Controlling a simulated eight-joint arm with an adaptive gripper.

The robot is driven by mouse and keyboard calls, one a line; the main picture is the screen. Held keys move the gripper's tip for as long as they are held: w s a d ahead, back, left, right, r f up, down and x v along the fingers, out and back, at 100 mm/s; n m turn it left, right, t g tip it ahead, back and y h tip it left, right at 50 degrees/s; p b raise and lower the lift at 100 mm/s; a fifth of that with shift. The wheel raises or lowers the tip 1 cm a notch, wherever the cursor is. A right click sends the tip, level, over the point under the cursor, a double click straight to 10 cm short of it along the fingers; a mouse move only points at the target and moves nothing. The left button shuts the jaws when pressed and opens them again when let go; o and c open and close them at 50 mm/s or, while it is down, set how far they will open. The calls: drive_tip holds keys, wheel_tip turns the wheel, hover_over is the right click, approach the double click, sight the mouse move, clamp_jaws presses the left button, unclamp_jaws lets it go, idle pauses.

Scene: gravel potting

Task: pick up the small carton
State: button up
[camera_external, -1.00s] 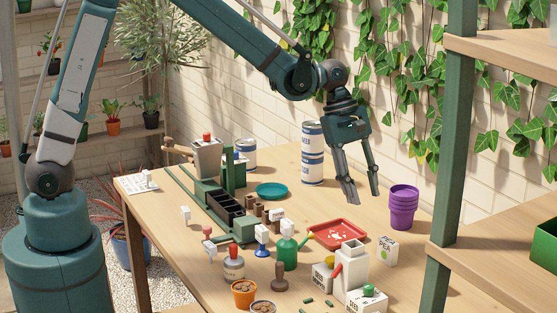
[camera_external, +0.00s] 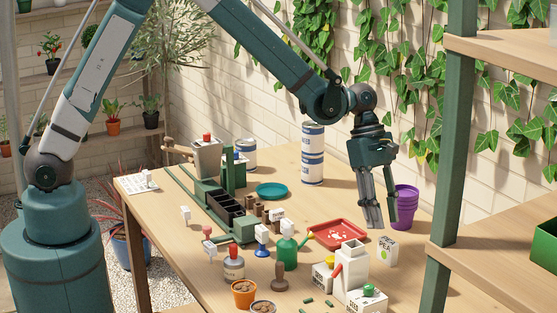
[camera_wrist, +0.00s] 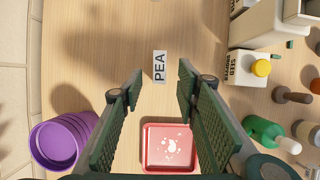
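The small carton (camera_external: 387,249), white with "PEA" and a green spot on its front, stands upright on the table right of the white dispenser. In the wrist view the carton (camera_wrist: 159,67) shows as a narrow white strip marked "PEA", ahead of and between the fingertips. My gripper (camera_external: 382,226) is open and empty, pointing down a little above and behind the carton. No contact with the carton shows.
Purple pots (camera_external: 405,205) stand close behind my gripper. A red tray (camera_external: 324,245) lies left of the carton. The white dispenser (camera_external: 350,283) and a seed box (camera_wrist: 247,68) stand nearby. A green shelf post (camera_external: 448,170) rises at the right.

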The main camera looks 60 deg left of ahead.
sight(388, 240)
drive_tip(key=shift+x, duration=1.3)
drive_tip(key=shift+b+x, duration=0.55)
drive_tip(key=shift+x, duration=2.05)
drive_tip(key=c, duration=1)
